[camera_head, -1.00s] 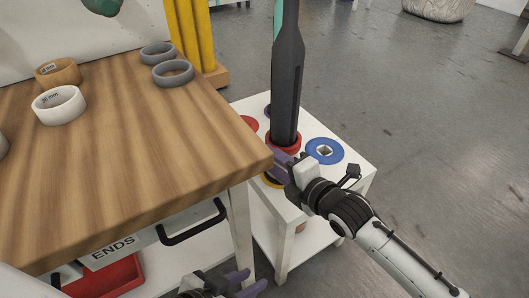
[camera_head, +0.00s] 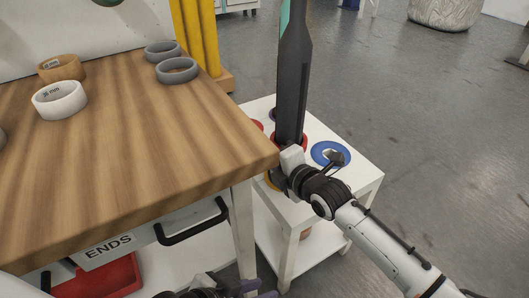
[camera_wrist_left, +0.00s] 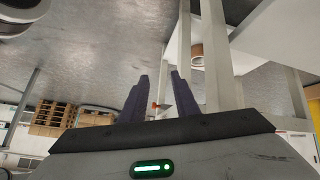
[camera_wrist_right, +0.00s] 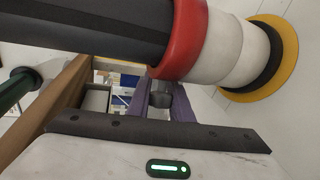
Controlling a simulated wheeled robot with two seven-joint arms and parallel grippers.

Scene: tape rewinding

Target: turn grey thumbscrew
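The grey thumbscrew (camera_wrist_right: 161,92) appears as a small grey knob between my right gripper's purple fingers in the right wrist view. It is hidden in the head view. My right gripper (camera_wrist_right: 162,98) has a finger on each side of the knob. I cannot tell whether they press on it. In the head view my right gripper (camera_head: 287,167) is beside the foot of a tall dark post (camera_head: 291,95). A red ring (camera_wrist_right: 183,40) and a white collar (camera_wrist_right: 235,45) are close above the fingers. My left gripper (camera_wrist_left: 160,82) is open and empty, low at the bench front.
The post stands on a low white table (camera_head: 335,190) with a blue disc (camera_head: 329,153). The wooden bench (camera_head: 130,150) is close on the left, with white (camera_head: 60,99) and grey (camera_head: 177,69) rings on top. Open floor lies to the right.

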